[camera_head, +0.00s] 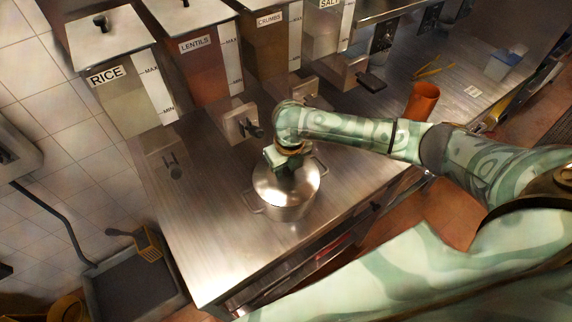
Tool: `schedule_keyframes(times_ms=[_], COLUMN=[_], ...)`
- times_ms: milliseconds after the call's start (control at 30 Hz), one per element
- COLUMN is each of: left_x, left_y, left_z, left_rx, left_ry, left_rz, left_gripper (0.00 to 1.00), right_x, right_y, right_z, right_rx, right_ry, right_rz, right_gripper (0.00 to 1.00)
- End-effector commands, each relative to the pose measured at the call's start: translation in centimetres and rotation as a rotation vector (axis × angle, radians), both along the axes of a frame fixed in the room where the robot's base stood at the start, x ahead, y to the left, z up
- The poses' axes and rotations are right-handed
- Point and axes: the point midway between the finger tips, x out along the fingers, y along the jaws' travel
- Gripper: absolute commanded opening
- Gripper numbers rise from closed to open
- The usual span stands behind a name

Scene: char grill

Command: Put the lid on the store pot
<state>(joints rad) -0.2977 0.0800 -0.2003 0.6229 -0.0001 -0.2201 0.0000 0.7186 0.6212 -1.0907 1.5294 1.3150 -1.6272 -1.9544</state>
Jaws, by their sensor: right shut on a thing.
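The store pot (288,212) is a steel pot with two side handles, standing upright on the steel counter. A round metal lid (302,188) shows at the top of the pot, and whether it rests on the rim or is just above it cannot be told. My right gripper (287,168) is over the pot, pointing down, and is shut on the lid. The gripper and wrist hide the lid's knob and the far part of the lid. My left gripper is not in view.
Dispensers labelled rice (122,90), lentils (206,60), crumbs (268,45) and salt (325,30) line the counter's back, with spouts facing the pot. An orange cup (422,101) stands to the right. The counter (205,235) is clear left of the pot.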

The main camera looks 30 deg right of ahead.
Motion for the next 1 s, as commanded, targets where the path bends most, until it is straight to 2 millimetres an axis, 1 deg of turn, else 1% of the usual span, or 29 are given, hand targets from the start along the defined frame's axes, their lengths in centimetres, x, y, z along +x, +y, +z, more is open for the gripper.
schedule_keyframes(times_ms=[167, 200, 267, 533, 667, 767, 1000], left_x=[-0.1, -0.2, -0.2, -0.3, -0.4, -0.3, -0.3], left_y=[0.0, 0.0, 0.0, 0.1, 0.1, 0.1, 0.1], left_z=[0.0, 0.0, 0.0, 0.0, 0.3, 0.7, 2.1], left_rx=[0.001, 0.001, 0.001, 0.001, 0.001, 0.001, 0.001], left_ry=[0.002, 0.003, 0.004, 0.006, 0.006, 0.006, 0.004], left_rz=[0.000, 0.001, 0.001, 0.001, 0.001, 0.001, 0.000], left_gripper=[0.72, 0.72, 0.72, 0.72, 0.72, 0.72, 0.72], right_x=[0.0, 0.0, 0.0, 0.0, 0.0, -0.2, -1.0], right_y=[0.0, 0.0, 0.0, 0.0, -0.1, -0.1, -0.2], right_z=[0.0, 0.0, 0.0, 0.0, 1.0, 2.9, 9.5], right_rx=[0.000, 0.000, 0.000, 0.000, -0.001, -0.001, -0.001], right_ry=[0.000, 0.000, 0.000, 0.000, -0.001, -0.003, -0.005], right_rz=[0.000, 0.000, 0.000, 0.000, -0.001, 0.001, 0.001], right_gripper=[0.03, 0.38, 0.55, 0.55, 0.55, 0.55, 0.55])
